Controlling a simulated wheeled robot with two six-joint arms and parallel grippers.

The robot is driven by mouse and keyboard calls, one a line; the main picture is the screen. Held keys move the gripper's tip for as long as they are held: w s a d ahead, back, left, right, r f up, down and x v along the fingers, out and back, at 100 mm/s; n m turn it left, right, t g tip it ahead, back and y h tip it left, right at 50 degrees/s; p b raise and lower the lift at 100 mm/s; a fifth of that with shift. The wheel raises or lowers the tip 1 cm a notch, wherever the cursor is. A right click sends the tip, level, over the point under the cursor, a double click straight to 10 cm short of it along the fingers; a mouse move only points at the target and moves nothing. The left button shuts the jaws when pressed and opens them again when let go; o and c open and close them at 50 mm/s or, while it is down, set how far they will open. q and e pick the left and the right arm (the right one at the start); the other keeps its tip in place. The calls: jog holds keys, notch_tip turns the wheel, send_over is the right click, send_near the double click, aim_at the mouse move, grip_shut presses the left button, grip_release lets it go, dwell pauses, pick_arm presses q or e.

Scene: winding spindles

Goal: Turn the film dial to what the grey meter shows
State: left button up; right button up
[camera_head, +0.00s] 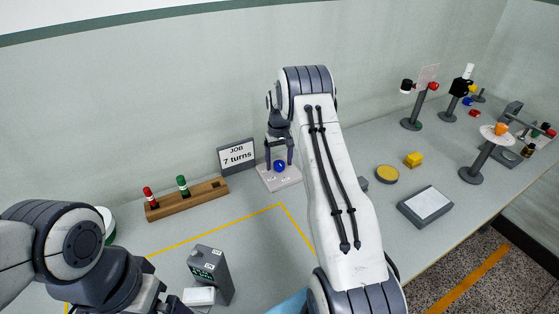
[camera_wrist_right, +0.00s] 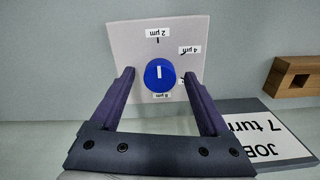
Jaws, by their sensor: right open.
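The film dial is a round blue knob (camera_head: 279,166) on a pale plate (camera_head: 283,181) near the back wall. In the right wrist view the knob (camera_wrist_right: 160,75) has a white mark near its middle. Labels around it include 2 µm and 4 µm; others are partly hidden. My right gripper (camera_wrist_right: 159,72) is open, one finger on each side of the knob; I cannot tell whether they touch it. It also shows in the head view (camera_head: 279,160). The grey meter (camera_head: 211,272) stands upright at front, its green reading too small to read. My left gripper (camera_head: 168,303) is at the lower left, fingers unclear.
A card reading "JOB 7 turns" (camera_head: 237,155) stands left of the plate. A wooden rack (camera_head: 187,199) holds red and green spools. Several stands fill the far right.

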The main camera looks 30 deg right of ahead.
grip_shut()
jog(key=shift+m, duration=0.4)
jog(key=m, duration=0.4)
jog(key=shift+m, duration=0.4)
jog(key=m, duration=0.6)
jog(key=shift+w+r, duration=0.1)
jog(key=shift+d, duration=0.1)
grip_release()
